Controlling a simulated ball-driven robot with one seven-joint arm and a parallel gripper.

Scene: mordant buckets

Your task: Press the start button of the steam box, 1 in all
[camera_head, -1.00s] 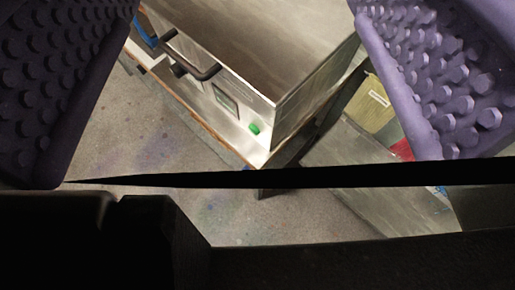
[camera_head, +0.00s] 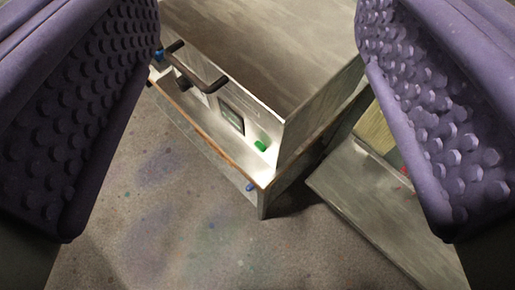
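The steam box (camera_head: 275,45) is a grey metal box seen from above at a slant, near the top middle. Its front face carries a dark handle (camera_head: 205,82), a small display panel (camera_head: 231,118) and a green start button (camera_head: 261,145) close to the front corner. My gripper (camera_head: 258,235) shows as two purple studded fingers, one at each side of the picture. They are wide apart with nothing between them. The steam box lies beyond the fingers, and the button shows in the gap, apart from both. The left finger hides part of the box's far left end.
The box stands on a stand with a wooden edge (camera_head: 215,145). A grey metal surface (camera_head: 365,205) lies at the right, with a yellowish item (camera_head: 376,130) partly behind the right finger. Bare speckled floor (camera_head: 150,215) fills the lower left.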

